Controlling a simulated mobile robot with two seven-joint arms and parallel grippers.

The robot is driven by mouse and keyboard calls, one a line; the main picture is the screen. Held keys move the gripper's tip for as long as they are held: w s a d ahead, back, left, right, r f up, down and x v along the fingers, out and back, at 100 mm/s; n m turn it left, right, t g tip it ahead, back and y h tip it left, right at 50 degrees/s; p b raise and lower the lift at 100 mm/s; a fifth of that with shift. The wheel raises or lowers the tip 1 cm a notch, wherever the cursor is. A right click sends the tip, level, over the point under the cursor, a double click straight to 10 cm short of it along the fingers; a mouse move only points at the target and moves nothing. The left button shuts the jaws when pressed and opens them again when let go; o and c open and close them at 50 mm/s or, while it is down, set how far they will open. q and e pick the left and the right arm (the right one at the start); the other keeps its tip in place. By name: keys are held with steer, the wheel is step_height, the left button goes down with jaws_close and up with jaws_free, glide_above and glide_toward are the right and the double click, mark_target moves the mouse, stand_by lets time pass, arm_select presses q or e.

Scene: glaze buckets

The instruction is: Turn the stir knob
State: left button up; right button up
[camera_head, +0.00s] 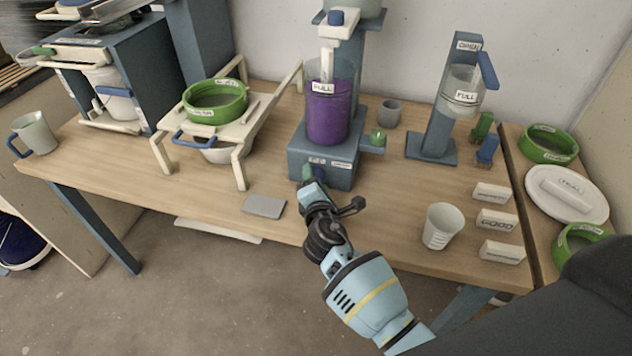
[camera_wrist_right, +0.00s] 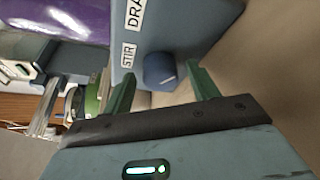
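In the head view my right gripper (camera_head: 313,182) is at the lower front of the mixer base (camera_head: 335,178), which carries a jar of purple glaze (camera_head: 328,118) labelled FULL. The knob is hard to make out there. My left gripper is not in view.
A white cup (camera_head: 442,226) and labelled white blocks (camera_head: 497,220) stand right of my right arm. A grey plate (camera_head: 264,207) lies to its left. A white stand (camera_head: 238,128) with a green sieve (camera_head: 215,100) is further left. The table's front edge is below my wrist.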

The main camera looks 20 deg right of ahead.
steer(key=shift+s, duration=0.15)
steer(key=shift+s+a+r, duration=0.1)
steer(key=shift+s, duration=0.25)
steer(key=shift+p+v, duration=0.4)
steer(key=shift+v, duration=3)
